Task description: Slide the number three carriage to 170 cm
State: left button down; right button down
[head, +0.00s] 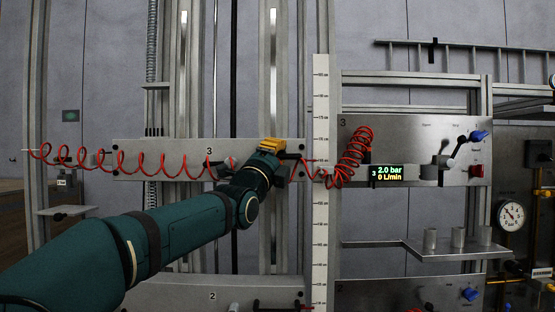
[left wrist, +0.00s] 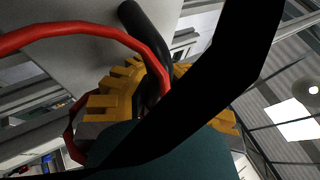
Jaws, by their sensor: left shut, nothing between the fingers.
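The number three carriage (head: 190,150) is a wide grey plate marked 3, set across the vertical rails in the head view. My left gripper (head: 272,146), with yellow fingers, is at the right part of this plate. In the left wrist view my yellow fingers (left wrist: 150,85) are shut beside a black bar or handle (left wrist: 145,30) that stands out from a grey plate. Whether they touch it I cannot tell. A white vertical scale (head: 320,210) stands right of the plate; its figures are too small to read surely. My right gripper is not in view.
A coiled red hose (head: 350,158) runs across the carriage and passes close to my left fingers. A plate marked 2 (head: 180,294) lies below.

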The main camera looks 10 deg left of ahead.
pick_arm(q)
jog(key=shift+s+d+r+p, duration=0.1)
jog(key=shift+r+p, duration=0.15)
jog(key=shift+r, duration=0.45)
jog(key=shift+s+a+r+p, duration=0.1)
jog(key=shift+s+r+p, duration=0.1)
jog(key=shift+r, duration=0.5)
jog(key=shift+s+d+r+p, duration=0.1)
jog(key=shift+r+p, duration=0.15)
jog(key=shift+r, duration=0.45)
jog(key=c, duration=1.1)
grip_release()
jog(key=shift+s, duration=0.2)
jog(key=shift+c, duration=0.2)
jog(key=shift+o, duration=0.7)
jog(key=shift+s, duration=0.25)
jog(key=shift+w, duration=0.1)
jog(key=shift+f, duration=0.15)
